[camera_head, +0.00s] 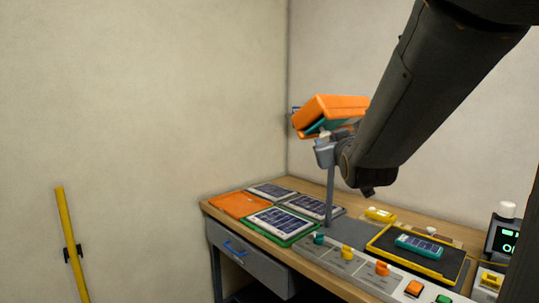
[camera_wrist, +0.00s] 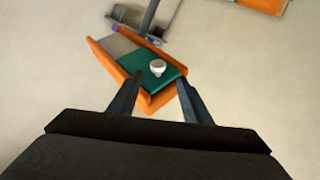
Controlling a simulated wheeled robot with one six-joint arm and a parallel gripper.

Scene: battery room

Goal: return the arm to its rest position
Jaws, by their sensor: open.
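My arm reaches in from the upper right of the head view, its dark wrist end close to an orange holder on a grey post. My gripper (camera_wrist: 160,79) shows in the wrist view with its two dark fingers spread apart and nothing gripped between them. The orange holder (camera_head: 335,104) is tilted and has a teal piece (camera_head: 314,127) in it. In the wrist view the teal piece (camera_wrist: 146,80) carries a white knob (camera_wrist: 157,67), which appears between the fingertips. I cannot tell whether the fingers touch anything. The fingers are not clear in the head view.
Below is a wooden bench (camera_head: 215,204) with several panelled plates, an orange plate (camera_head: 240,204), a row of coloured knobs and buttons, and a black tray (camera_head: 384,243) holding a teal module (camera_head: 419,245). A display box (camera_head: 503,236) stands right.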

